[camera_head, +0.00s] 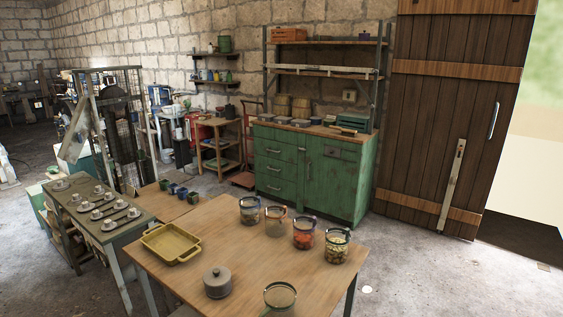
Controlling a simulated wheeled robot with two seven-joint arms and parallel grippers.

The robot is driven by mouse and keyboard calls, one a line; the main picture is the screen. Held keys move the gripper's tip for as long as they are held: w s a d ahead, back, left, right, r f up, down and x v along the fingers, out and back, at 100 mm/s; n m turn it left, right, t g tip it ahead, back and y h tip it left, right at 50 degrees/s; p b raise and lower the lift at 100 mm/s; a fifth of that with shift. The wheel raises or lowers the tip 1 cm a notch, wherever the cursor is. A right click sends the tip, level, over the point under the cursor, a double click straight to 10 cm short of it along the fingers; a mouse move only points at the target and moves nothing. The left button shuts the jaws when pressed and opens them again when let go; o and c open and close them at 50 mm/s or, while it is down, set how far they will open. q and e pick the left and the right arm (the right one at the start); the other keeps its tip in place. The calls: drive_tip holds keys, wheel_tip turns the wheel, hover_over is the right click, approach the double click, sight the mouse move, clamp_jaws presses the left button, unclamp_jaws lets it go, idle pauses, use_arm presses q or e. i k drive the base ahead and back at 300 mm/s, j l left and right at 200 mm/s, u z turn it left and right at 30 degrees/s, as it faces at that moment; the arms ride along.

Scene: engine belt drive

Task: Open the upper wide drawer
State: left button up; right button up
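A green cabinet (336,190) with a wooden top stands against the stone wall, right of the middle. Its left side has a stack of drawers with small handles. The upper drawer (274,150) of this stack looks shut, with its front flush with the cabinet. A smaller drawer front (341,153) sits at the top right, above the door part. Neither of my grippers shows in this view.
A wooden table (215,238) in the foreground holds a yellow tray (171,243), a grey lidded pot (217,283) and several glass jars. A narrow table (75,196) with cups stands left. Bare floor (425,270) lies right of the table, before the cabinet and wooden door (450,100).

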sight(284, 151)
drive_tip(key=i+l+z, duration=0.25)
drive_tip(key=l, duration=0.3)
drive_tip(key=i+l+z, duration=0.2)
drive_tip(key=i+l, duration=0.15)
drive_tip(key=l, duration=0.2)
drive_tip(key=i+l+z, duration=0.4)
drive_tip(key=i, duration=0.4)
drive_tip(key=i+l+z, duration=0.1)
drive_tip(key=i+l, duration=0.15)
drive_tip(key=i, duration=0.35)
drive_tip(key=i+l+z, duration=0.15)
drive_tip(key=i, duration=0.45)
drive_tip(key=i+u, duration=0.35)
drive_tip(key=i, duration=0.2)
drive_tip(key=i+u, duration=0.3)
drive_tip(key=i, duration=0.25)
drive_tip(key=i+l+u, duration=0.35)
drive_tip(key=i, duration=0.15)
drive_tip(key=i+j+u, duration=0.2)
drive_tip(key=u, duration=0.2)
drive_tip(key=i+u, duration=1.15)
drive_tip(key=k+l, duration=0.05)
